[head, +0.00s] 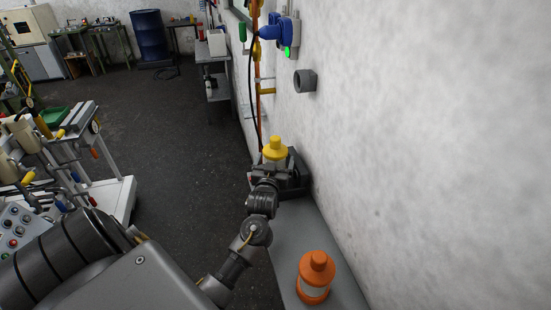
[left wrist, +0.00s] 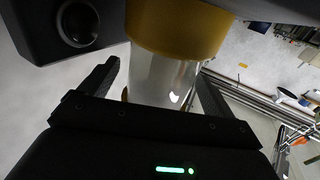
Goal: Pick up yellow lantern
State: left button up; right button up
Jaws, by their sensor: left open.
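The yellow lantern (head: 275,150) stands at the far end of the narrow grey shelf (head: 290,235) along the wall. It has a yellow cap and a pale clear body. My left gripper (head: 270,170) is just in front of it and hides its lower part in the head view. In the left wrist view the lantern's clear body (left wrist: 165,78) and yellow band (left wrist: 180,30) are close, and the body lies between the two open fingers of my left gripper (left wrist: 158,85). I cannot tell whether a finger touches it. My right gripper is not in view.
An orange lantern (head: 315,275) stands on the near part of the shelf. A dark box-like thing (head: 297,172) is beside the yellow lantern. The wall (head: 430,130) bounds the right side. A tool cart (head: 110,190) stands at left, with clear floor between.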

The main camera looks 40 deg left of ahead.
pick_arm(q)
jog(key=shift+w+a, duration=0.2)
jog(key=shift+w, duration=0.15)
jog(key=c, duration=1.2)
jog(key=shift+c, duration=0.6)
jog(key=shift+r, duration=0.1)
